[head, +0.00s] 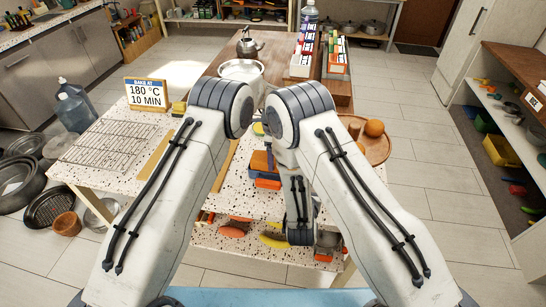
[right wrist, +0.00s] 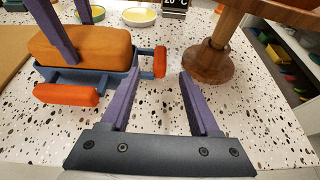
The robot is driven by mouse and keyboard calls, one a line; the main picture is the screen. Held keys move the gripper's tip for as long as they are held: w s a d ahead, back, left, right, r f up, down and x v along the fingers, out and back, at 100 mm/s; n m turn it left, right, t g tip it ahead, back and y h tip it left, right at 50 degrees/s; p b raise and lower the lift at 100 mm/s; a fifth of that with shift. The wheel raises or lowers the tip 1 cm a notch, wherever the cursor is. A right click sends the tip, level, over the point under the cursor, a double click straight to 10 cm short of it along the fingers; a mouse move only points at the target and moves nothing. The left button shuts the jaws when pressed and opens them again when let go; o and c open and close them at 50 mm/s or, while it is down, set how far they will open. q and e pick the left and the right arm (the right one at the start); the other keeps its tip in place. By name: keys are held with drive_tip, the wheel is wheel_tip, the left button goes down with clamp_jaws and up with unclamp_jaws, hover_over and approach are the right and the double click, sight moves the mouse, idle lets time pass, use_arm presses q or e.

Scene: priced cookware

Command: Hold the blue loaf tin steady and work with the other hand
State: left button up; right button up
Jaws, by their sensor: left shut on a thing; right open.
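The blue loaf tin (right wrist: 110,84) stands on the speckled table with orange grips, one at its front (right wrist: 66,95) and one at its right end (right wrist: 160,62). An orange-brown loaf (right wrist: 100,46) sits in it and rises above the rim. The tin (head: 262,174) and loaf (head: 262,159) also show in the head view, partly behind my arms. My left gripper (right wrist: 80,42) comes from above, its purple fingers on the near and far sides of the loaf, shut on it. My right gripper (right wrist: 158,88) is open and empty, right of the tin and apart from it.
A wooden pedestal stand (right wrist: 209,60) is close right of my right gripper; oranges (head: 374,128) are on its top. Small bowls (right wrist: 138,17) stand behind the tin. A baking sign (head: 148,94) and wire rack (head: 102,145) are on the left of the table. Speckled tabletop is bare in front.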

use_arm(q)
drive_tip(key=shift+r+p, duration=2.05)
drive_tip(key=shift+r, duration=1.75)
